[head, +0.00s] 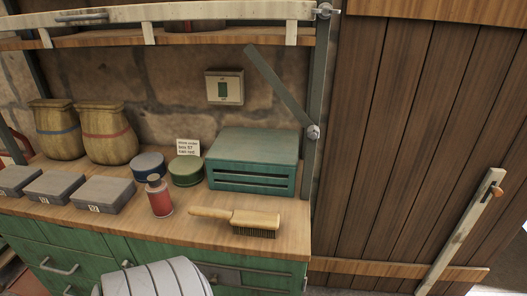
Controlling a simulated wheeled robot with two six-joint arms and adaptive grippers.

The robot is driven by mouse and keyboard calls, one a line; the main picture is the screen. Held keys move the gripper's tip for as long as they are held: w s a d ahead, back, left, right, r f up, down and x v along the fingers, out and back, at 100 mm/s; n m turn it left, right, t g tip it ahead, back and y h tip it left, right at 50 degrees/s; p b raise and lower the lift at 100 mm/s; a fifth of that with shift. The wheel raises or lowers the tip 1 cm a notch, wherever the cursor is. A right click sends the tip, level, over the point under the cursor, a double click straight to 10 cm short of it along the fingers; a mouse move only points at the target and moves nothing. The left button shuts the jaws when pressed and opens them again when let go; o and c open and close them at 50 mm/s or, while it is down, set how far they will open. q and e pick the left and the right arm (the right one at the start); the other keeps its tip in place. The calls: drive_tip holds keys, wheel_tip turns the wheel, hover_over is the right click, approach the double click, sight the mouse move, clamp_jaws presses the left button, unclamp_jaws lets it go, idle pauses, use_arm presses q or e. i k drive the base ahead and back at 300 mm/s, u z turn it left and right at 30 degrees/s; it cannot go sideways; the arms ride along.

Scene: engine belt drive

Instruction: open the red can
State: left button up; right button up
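The red can (160,203) stands upright on the wooden workbench top (195,235), near its front edge. It is a small red cylinder with a narrower dark cap (153,180) sitting on its top. A blue round tin (149,166) and a green round tin (186,172) stand behind it. Neither my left gripper nor my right gripper shows in the head view, and nothing is touching the can.
A wooden-handled brush (240,221) lies right of the can. A teal slatted box (252,162) stands behind the brush. Grey boxes (100,195) and two woven jars (108,133) are on the left. A small sign (188,147) stands behind the tins. A shelf (180,38) overhangs the bench.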

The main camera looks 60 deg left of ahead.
sight(160, 202)
drive_tip(key=z, duration=1.2)
drive_tip(key=k, duration=1.95)
drive_tip(key=u, duration=1.5)
